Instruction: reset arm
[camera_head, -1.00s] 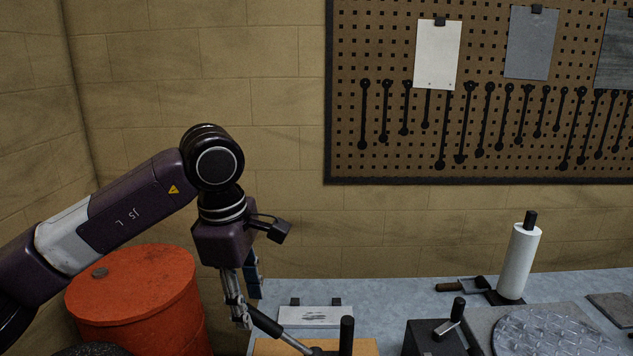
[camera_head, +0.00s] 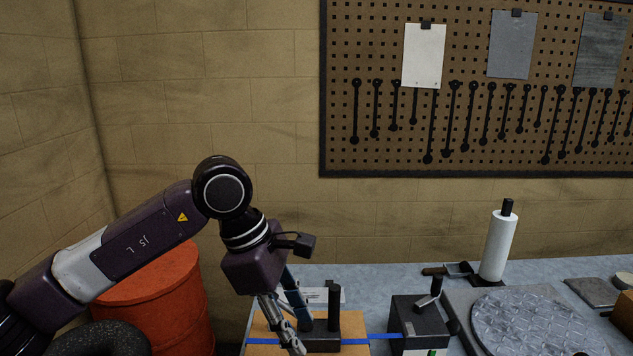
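My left gripper (camera_head: 303,338) reaches in from the left and points down over the near left part of the bench. Its two fingers show apart, and I see nothing held between them. The fingertips are beside a dark block (camera_head: 322,340) with a black upright post (camera_head: 333,305), and they partly cover it. I cannot tell whether they touch it. The block sits on a tan board (camera_head: 262,335). The lever with a black grip seen earlier does not show clearly now. My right gripper is not in view.
A blue strip (camera_head: 378,337) runs to a dark box with a lever (camera_head: 418,325). A round textured plate (camera_head: 530,320) and a paper roll (camera_head: 497,247) stand right on the grey bench. An orange drum (camera_head: 160,300) is below my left arm. A pegboard (camera_head: 450,170) hangs behind.

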